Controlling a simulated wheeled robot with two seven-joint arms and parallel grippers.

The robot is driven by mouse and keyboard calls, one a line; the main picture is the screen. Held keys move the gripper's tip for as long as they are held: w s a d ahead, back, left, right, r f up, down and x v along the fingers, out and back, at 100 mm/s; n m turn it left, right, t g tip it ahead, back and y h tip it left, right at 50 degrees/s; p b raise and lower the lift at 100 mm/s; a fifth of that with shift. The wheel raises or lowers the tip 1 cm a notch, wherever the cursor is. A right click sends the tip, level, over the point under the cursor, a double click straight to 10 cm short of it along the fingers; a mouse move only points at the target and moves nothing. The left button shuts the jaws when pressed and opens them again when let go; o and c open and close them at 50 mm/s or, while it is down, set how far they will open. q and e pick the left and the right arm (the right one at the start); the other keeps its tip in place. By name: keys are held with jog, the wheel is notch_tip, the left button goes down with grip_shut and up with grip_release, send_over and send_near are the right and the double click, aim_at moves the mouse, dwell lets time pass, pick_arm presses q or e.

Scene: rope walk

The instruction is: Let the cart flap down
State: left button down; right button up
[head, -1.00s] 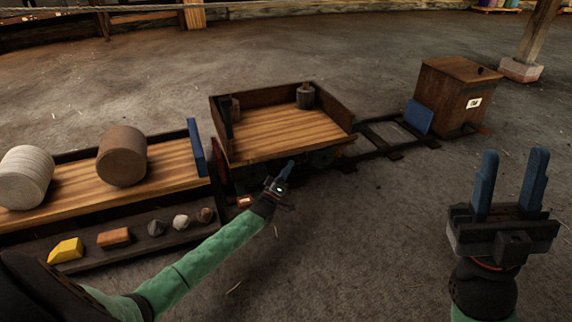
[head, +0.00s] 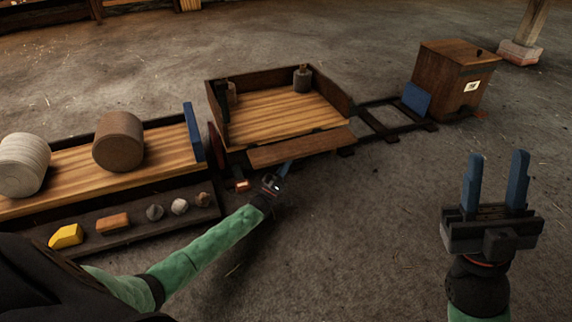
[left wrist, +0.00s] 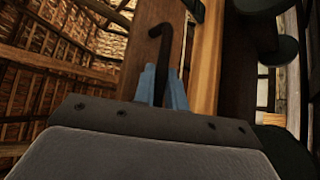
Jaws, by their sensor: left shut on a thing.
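The cart (head: 280,108) stands on the rails with its plank bed facing up. Its near-side flap (head: 301,147) is a brown board leaning outward from the bed's near edge, its broad face showing. My left gripper (head: 283,172) is at the flap's outer side, just below its edge. In the left wrist view its blue fingers (left wrist: 163,85) are closed on a dark hooked bar (left wrist: 165,45) in front of a brown board; I cannot tell how the bar joins the board. My right gripper (head: 496,182) is open and empty over the floor at the right.
Left of the cart is a plank platform (head: 70,168) with a white roll (head: 22,165) and a brown roll (head: 118,141). A tray (head: 130,232) holds several small blocks and stones. A wooden box (head: 452,80) stands beyond the rails (head: 385,122). The floor at the right is clear.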

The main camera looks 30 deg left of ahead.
pick_arm(q)
jog(key=shift+w+a+r, duration=0.2)
jog(key=shift+a+r, duration=0.2)
jog(key=shift+a, duration=0.1)
jog(key=c, duration=1.5)
grip_release()
jog(key=shift+f, duration=0.1)
jog(key=shift+o, duration=0.2)
jog(key=shift+s, duration=0.15)
jog(key=shift+d+f, duration=0.1)
jog(key=shift+d, duration=0.15)
